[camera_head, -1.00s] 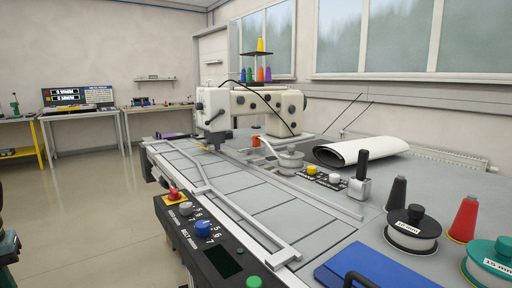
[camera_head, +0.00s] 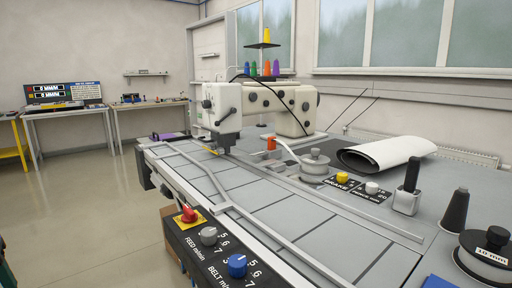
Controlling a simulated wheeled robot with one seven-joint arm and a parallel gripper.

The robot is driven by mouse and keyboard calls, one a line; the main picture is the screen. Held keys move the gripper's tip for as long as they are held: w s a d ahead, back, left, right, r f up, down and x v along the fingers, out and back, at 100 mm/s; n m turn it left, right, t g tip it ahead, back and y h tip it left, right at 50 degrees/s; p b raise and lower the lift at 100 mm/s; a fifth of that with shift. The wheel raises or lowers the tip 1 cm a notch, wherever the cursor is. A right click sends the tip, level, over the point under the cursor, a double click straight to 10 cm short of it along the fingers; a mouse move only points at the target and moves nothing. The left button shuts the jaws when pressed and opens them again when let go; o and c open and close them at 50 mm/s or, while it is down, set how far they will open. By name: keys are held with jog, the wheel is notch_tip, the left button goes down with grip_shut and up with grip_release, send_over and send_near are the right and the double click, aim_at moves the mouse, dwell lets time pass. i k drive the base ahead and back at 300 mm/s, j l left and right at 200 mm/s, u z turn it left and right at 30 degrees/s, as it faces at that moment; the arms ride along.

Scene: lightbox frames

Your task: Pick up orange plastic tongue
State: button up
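A small orange piece (camera_head: 271,143), which looks like the orange plastic tongue, stands on the grey table beside a round grey reel (camera_head: 315,163) with a white strip. It is just to the right of the sewing machine's head (camera_head: 224,104). It is small in the picture, so its exact shape and what it is fixed to cannot be told. My gripper is not in view.
The long sewing table (camera_head: 280,215) fills the middle, with rails along it. A control panel (camera_head: 215,250) with knobs lines its near edge. A black lever (camera_head: 408,188), a dark cone (camera_head: 455,210) and a white roll (camera_head: 390,152) stand right. Open floor (camera_head: 90,220) lies left.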

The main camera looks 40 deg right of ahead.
aim_at(271, 143)
jog(key=i+l, duration=0.1)
jog(key=i, duration=1.9)
jog(key=l, duration=0.1)
